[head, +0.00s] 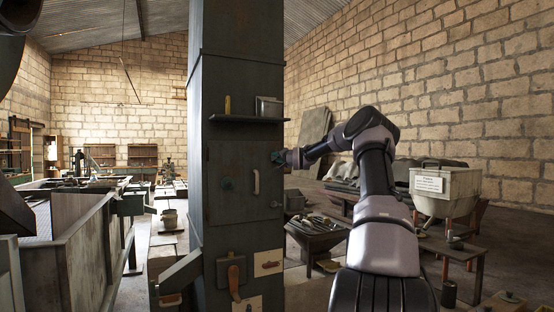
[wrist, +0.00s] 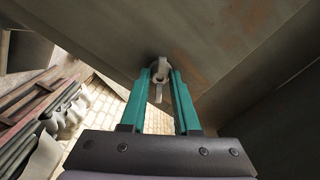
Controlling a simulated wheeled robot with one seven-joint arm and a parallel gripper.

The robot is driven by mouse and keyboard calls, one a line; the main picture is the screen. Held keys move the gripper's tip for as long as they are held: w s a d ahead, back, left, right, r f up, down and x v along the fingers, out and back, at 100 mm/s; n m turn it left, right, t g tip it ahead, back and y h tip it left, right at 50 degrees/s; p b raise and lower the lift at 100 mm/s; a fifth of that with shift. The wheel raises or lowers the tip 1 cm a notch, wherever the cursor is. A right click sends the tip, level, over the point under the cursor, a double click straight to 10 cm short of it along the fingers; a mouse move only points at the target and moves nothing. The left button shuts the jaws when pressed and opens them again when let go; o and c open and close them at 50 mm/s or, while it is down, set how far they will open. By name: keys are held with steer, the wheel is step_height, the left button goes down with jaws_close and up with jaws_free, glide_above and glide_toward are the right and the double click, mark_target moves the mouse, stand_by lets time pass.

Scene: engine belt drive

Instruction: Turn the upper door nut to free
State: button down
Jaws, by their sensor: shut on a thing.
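The grey-green door (head: 232,184) is closed on the front of the tall dark column, with a pale handle (head: 256,182) near its right edge. My gripper (head: 279,158) is at the door's upper right edge and hides the upper door nut in the head view. In the wrist view the upper door nut (wrist: 162,67) is a pale grey wing nut with two lobes, against the dark metal face. The teal fingers of my gripper (wrist: 162,78) are shut on it, one on each side. A lower nut (head: 275,204) shows near the door's lower right.
A shelf (head: 245,119) above the door carries a metal box (head: 269,106) and a small brass-coloured cylinder (head: 228,105). Below the door are a lever (head: 235,280) and pale plates. A tool-filled tray (head: 318,232) stands right of the column, and a white hopper (head: 445,190) farther right.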

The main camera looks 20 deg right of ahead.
steer(key=n, duration=0.5)
steer(key=shift+n, duration=0.3)
steer(key=n, duration=0.5)
steer(key=shift+f+n, duration=0.1)
steer(key=shift+n, duration=0.3)
steer(key=c, duration=0.6)
jaws_free()
steer(key=shift+c, duration=0.2)
steer(key=shift+s, duration=0.1)
steer(key=s, duration=1)
steer(key=shift+s+d, duration=0.2)
steer(key=shift+s, duration=0.15)
